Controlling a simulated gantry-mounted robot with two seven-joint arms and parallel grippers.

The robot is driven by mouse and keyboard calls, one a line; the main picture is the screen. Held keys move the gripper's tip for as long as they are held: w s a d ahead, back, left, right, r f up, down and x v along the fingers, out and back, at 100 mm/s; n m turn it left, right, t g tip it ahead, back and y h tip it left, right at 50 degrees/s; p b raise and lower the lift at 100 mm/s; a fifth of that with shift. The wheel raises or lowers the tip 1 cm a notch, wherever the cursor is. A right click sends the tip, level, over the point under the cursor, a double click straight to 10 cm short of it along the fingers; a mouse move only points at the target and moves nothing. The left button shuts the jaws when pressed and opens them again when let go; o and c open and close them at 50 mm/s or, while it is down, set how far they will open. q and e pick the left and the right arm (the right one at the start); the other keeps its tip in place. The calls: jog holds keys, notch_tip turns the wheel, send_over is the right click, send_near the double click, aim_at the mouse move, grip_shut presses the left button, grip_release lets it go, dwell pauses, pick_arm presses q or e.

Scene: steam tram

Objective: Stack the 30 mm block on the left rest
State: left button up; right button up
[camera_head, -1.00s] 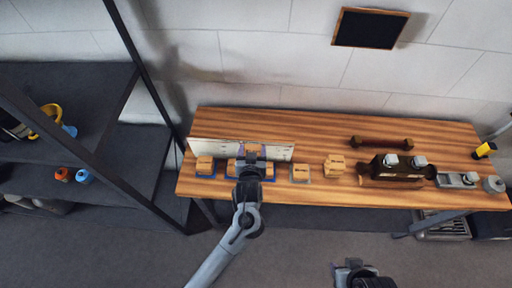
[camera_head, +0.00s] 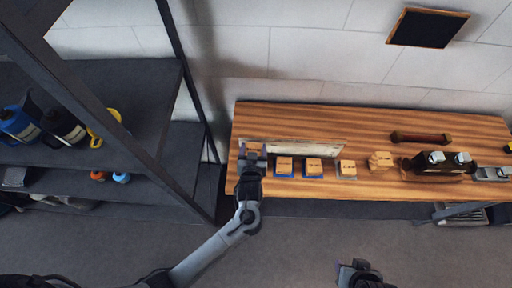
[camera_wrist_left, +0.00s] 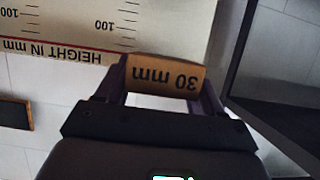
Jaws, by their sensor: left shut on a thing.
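My left gripper (camera_head: 253,152) is shut on the 30 mm block (camera_wrist_left: 165,74), whose printed label reads upside down in the left wrist view. In the head view the gripper is at the left end of the row of rests, in front of the white board. To the right, blocks sit on two blue rests, one block (camera_head: 284,162) and another block (camera_head: 314,164). My right gripper (camera_head: 358,272) is at the bottom edge, its jaws unclear.
The white height board (camera_head: 310,147) stands behind the rests; its scale shows in the wrist view (camera_wrist_left: 95,25). A shelf frame (camera_head: 178,75) stands left.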

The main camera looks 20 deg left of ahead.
pick_arm(q)
jog(key=shift+d+f+b, duration=0.1)
jog(key=shift+f+b, duration=0.45)
notch_tip(320, 180, down, 4)
jog(key=b, duration=0.3)
jog(key=shift+r+b, duration=0.2)
jog(key=shift+b, duration=0.15)
jog(key=shift+f+b, duration=0.55)
jog(key=shift+f, duration=0.4)
jog(key=o, duration=1.1)
jog(key=shift+o, duration=0.5)
jog(key=shift+r+p, duration=0.5)
jog(key=shift+p, duration=0.05)
